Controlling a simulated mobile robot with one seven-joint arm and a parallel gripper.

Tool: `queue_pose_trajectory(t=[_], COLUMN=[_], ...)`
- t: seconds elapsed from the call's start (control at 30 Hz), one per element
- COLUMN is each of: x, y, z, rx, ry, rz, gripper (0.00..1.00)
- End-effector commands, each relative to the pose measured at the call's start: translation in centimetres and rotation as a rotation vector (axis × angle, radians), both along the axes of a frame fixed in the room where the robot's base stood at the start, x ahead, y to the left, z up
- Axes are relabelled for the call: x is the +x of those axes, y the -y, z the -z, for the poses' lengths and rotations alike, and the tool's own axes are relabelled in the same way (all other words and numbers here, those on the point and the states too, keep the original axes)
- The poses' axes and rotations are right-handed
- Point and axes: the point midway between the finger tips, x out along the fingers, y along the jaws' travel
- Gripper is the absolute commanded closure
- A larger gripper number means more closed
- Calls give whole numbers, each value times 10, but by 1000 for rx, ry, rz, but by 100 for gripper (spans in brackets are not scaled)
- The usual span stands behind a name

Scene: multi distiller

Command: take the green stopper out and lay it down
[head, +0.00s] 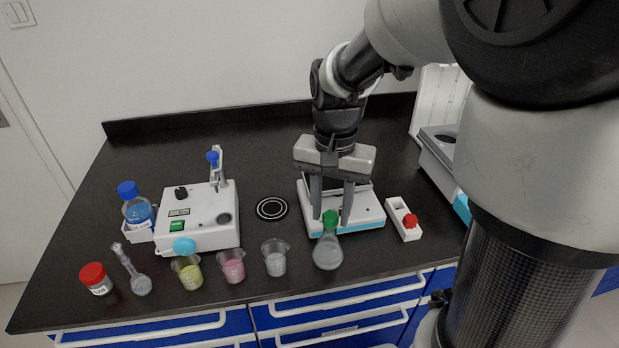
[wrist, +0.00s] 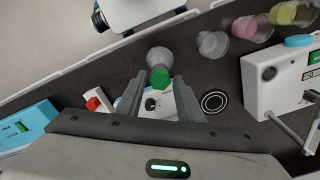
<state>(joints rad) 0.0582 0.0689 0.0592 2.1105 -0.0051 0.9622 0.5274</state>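The green stopper (head: 330,217) sits in the neck of a clear conical flask (head: 328,252) that stands upright near the bench's front edge. My gripper (head: 331,215) points down at the stopper, its two fingers apart. In the wrist view, the green stopper (wrist: 160,77) shows between the tips of my gripper (wrist: 160,82), with a gap on each side. The flask (wrist: 160,58) shows beyond it. I cannot tell exactly how far the fingertips reach down beside the stopper.
A white balance-like device (head: 365,207) stands right behind the flask. A small white box with a red knob (head: 410,221) is to the right. Beakers (head: 275,262) (head: 231,268) stand to the left. Bench is clear around the ringed black disc (head: 271,208).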

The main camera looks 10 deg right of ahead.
Motion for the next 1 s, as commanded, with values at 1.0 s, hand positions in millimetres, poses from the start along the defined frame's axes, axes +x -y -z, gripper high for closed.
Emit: queue_pose_trajectory(t=[1.0], x=[1], y=[0], z=[-93], rx=[0], ry=[1], rz=[0], gripper=[99])
